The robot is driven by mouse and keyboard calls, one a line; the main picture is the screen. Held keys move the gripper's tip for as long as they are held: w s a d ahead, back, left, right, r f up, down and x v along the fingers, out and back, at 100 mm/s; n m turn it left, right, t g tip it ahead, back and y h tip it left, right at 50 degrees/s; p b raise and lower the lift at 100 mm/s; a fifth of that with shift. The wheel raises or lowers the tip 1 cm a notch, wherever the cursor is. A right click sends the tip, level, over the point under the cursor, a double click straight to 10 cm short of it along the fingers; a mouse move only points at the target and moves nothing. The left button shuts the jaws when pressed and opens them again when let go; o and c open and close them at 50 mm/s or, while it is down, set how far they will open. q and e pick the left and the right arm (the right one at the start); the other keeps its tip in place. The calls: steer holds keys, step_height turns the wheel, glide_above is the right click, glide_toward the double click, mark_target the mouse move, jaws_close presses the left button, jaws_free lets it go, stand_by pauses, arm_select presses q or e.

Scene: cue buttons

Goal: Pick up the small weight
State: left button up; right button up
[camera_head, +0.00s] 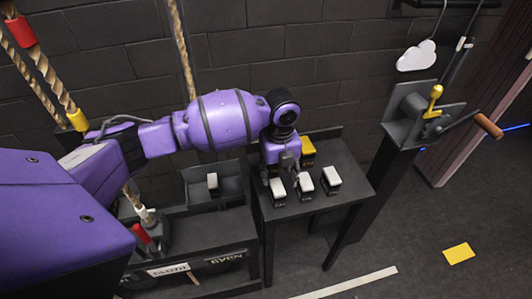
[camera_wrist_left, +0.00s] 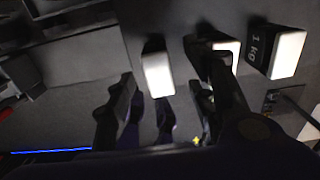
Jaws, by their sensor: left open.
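Three small dark blocks with white faces stand in a row on a dark table (camera_head: 345,190): a left one (camera_head: 277,188), a middle one (camera_head: 304,184) and a right one (camera_head: 331,177). I cannot tell which is the small weight. The left wrist view shows three such blocks: a left one (camera_wrist_left: 158,74), a middle one partly hidden by a finger (camera_wrist_left: 230,46), and one marked "1 kg" (camera_wrist_left: 289,52). My left gripper (camera_head: 281,176) is open and empty, pointing down over the row's left end. Its fingers (camera_wrist_left: 165,95) are around the left block's position in the wrist view. My right gripper is out of view.
A yellow block (camera_head: 308,152) stands behind the row. A post with a crank (camera_head: 410,125) stands right of the table. The table's right side is clear.

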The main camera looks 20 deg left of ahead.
mark_target(278, 186)
arm_select(q)
steer(key=shift+s+d+f, duration=0.1)
steer(key=shift+s+f, duration=0.2)
steer(key=shift+f, duration=0.35)
steer(key=shift+s+f, duration=0.25)
steer(key=shift+f, duration=0.35)
steer(key=f, duration=0.1)
steer(key=f+b, duration=0.1)
steer(key=f, duration=0.2)
steer(key=shift+s+d+f+b, duration=0.1)
steer(key=shift+s+f+b, duration=0.15)
steer(key=shift+b, duration=0.1)
steer(key=shift+f, duration=0.25)
steer(key=shift+w, duration=0.1)
steer(key=shift+r, duration=0.3)
steer(key=shift+c, duration=0.4)
steer(key=c, duration=1.1)
jaws_close()
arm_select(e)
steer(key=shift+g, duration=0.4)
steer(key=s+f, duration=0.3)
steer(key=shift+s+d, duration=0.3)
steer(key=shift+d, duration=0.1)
arm_select(q)
steer(key=shift+w, duration=0.1)
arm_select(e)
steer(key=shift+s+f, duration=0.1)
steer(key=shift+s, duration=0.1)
